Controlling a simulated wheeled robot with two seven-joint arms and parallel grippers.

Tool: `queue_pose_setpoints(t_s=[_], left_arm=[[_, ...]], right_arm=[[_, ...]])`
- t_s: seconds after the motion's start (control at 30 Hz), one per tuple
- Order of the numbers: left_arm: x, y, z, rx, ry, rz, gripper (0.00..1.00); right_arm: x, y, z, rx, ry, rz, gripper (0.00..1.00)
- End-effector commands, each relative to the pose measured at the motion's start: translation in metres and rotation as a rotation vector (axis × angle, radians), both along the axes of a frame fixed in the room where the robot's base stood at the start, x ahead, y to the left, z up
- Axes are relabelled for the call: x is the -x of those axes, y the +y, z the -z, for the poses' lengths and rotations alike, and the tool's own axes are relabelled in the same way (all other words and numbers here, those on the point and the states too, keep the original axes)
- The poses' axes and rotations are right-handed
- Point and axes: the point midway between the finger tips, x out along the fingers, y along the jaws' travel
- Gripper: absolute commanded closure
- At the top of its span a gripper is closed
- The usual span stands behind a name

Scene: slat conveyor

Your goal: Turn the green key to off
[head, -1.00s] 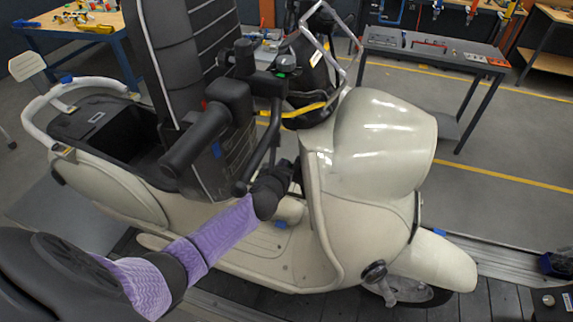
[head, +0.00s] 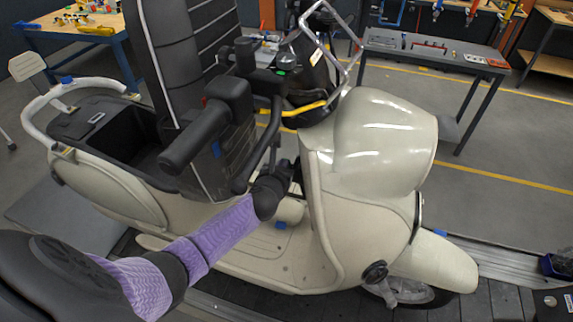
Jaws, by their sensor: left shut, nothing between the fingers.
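A cream scooter (head: 383,140) stands in the middle of the head view, its front to the right. My left arm comes in from the lower left with purple sleeves. My left gripper (head: 291,172) is at the inner side of the scooter's front shield, below the handlebar (head: 278,85). It is shut, with nothing seen between its fingers, which are mostly hidden by my wrist and the handlebar parts. I cannot make out the green key; the area at the gripper is dark and partly covered. A small green spot (head: 287,61) shows on top of the handlebar. My right gripper is not in view.
A grey workbench (head: 440,52) is at the back right, a blue-edged table (head: 60,28) at the back left. A slat conveyor (head: 450,305) runs beneath.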

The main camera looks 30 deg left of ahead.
Motion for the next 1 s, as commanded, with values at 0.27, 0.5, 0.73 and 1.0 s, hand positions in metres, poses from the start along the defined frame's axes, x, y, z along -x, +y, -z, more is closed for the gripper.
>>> queue_pose_setpoints(t_s=[0.27, 0.5, 0.73, 1.0], left_arm=[[0.001, 0.000, 0.007, 0.001, 0.010, -0.001, 1.00], [0.001, 0.001, 0.009, 0.001, 0.013, -0.002, 1.00], [0.003, 0.000, 0.008, 0.002, 0.016, -0.003, 1.00], [0.021, -0.006, -0.006, 0.001, 0.011, -0.001, 1.00]], right_arm=[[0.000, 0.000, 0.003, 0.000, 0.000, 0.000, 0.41], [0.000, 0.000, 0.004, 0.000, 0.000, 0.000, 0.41], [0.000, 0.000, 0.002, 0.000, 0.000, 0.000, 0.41], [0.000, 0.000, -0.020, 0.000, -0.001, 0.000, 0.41]])
